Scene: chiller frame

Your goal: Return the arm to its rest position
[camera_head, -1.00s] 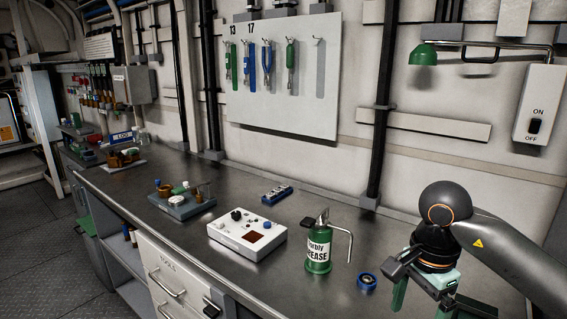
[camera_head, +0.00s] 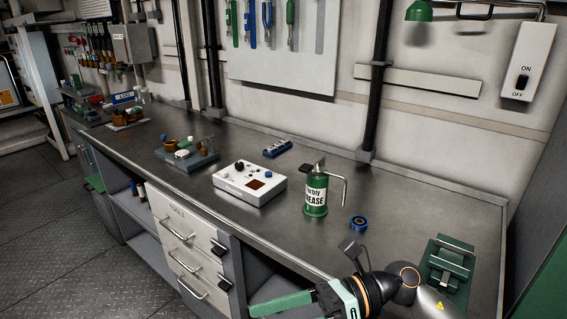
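My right arm comes in from the lower right. My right gripper (camera_head: 284,303) is low at the bottom edge, in front of the bench's front edge, with a green finger pointing left. The lower part of the gripper is cut off by the picture edge, so I cannot tell how far apart the fingers are. I see nothing held at the visible finger. My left gripper is not in view.
The metal bench (camera_head: 400,195) carries a green grease can (camera_head: 316,193), a blue ring (camera_head: 358,223), a white control box (camera_head: 250,183) and a green fixture (camera_head: 449,265) with bars. Drawers (camera_head: 188,250) are below. Tools hang on a wall panel (camera_head: 290,75).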

